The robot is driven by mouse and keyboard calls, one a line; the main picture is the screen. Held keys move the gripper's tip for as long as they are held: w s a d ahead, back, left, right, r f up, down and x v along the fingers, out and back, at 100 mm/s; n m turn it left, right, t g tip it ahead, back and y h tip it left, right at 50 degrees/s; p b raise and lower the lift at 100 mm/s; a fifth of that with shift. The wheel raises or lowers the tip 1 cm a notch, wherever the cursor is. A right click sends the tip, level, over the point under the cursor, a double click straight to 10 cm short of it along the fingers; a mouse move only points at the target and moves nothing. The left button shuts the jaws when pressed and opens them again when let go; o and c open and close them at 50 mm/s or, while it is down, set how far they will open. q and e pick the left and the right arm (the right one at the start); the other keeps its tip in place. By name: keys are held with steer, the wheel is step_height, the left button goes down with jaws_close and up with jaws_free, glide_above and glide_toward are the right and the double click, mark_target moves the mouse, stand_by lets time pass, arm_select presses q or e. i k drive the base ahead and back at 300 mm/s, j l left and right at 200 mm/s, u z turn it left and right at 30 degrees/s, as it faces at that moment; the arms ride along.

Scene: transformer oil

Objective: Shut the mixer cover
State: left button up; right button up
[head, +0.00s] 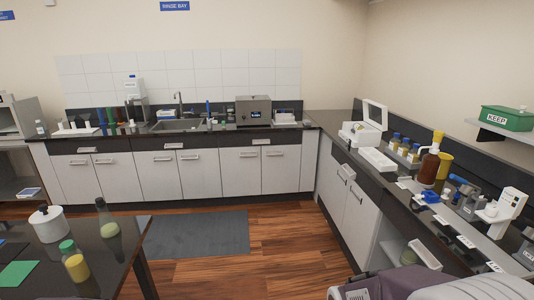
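A white boxy device (358,134) stands on the right counter near the back corner. Its lid (375,114) is raised and stands open; this looks like the mixer and its cover, though no label is readable. Neither of my grippers shows in the head view. Grey and white parts, probably of my own body, show at the bottom right edge.
The right counter also holds a white tray (378,159), a brown bottle (429,167), small bottles and instruments in front of the device. A dark table (120,255) with bottles and a white pot (48,224) stands at the left. The wooden floor (270,256) between is clear.

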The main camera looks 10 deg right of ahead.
mark_target(384, 128)
steer(key=i+z, duration=0.1)
steer(key=i, duration=0.45)
steer(key=i+z, duration=0.1)
steer(key=i, duration=0.4)
steer(key=i+z, duration=0.15)
steer(key=i, duration=0.4)
steer(key=i+j+z, duration=0.1)
steer(key=i, duration=0.45)
steer(key=i+j+z, duration=0.1)
steer(key=i, duration=0.4)
steer(key=i+j+z, duration=0.1)
steer(key=i, duration=0.45)
steer(key=i+j+z, duration=0.2)
steer(key=i, duration=0.3)
steer(key=i+z, duration=0.15)
steer(key=i, duration=0.3)
steer(key=i+j+z, duration=0.2)
steer(key=i, duration=0.25)
steer(key=i+j+z, duration=0.1)
steer(key=i+z, duration=0.35)
steer(key=i+j+z, duration=0.2)
steer(key=z, duration=0.25)
steer(key=i+j+z, duration=0.3)
steer(key=z, duration=0.15)
steer(key=i+j+z, duration=0.2)
steer(key=j+z, duration=0.25)
